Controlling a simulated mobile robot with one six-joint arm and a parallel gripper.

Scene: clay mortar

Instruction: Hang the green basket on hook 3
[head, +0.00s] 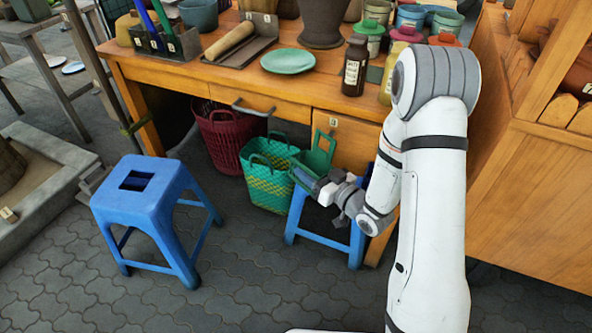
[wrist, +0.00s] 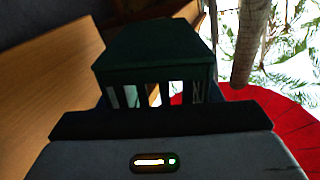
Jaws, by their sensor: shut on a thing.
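A small green basket (head: 316,158) with a raised handle is in front of the wooden desk's drawers in the head view. My gripper (head: 322,187) is at its lower right side and is shut on it. In the wrist view a dark green part of the basket (wrist: 155,50) fills the space just beyond my gripper (wrist: 160,122). My fingers' exact grip is dark and hard to make out. A small pale label (head: 333,122) is on the desk front just above the basket. I cannot make out hook 3 in either view.
A green and yellow woven basket (head: 268,186) and a crimson basket (head: 226,140) stand on the paving left of my gripper. A blue stool (head: 300,225) is under my gripper, another blue stool (head: 150,200) is farther left. Bottles and a plate (head: 288,61) sit on the desk (head: 130,58).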

